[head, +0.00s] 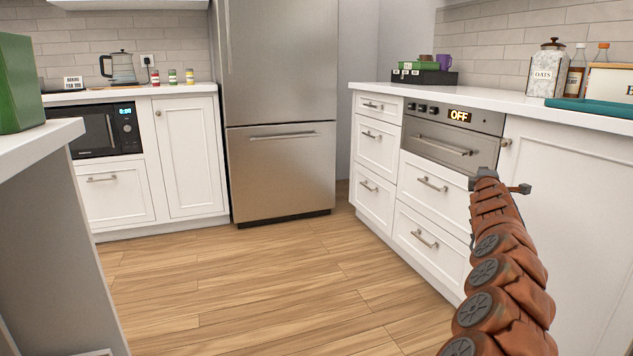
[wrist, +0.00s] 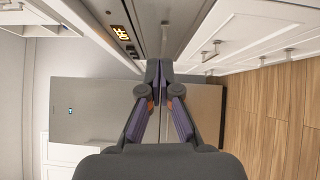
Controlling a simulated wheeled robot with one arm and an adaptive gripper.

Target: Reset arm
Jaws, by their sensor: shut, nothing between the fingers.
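My arm reaches in from the lower right of the head view. My gripper (wrist: 153,72) shows in the wrist view with its fingertips together and nothing between them. In the head view the end of the arm is in front of the oven and the drawers below it, and the fingers are hard to make out. The oven (head: 452,143) is built into the right counter, and its display reads OFF. The oven display (wrist: 122,32) also shows at the top of the wrist view. I cannot tell whether the gripper touches the oven front.
The white drawers (head: 375,143) and the stainless fridge (head: 280,165) are closed. The right counter holds an oats jar (head: 546,70), bottles and a teal tray (head: 590,107). A microwave (head: 98,132) sits at the left. A green box (head: 18,85) stands nearby. The wooden floor (head: 240,290) is clear.

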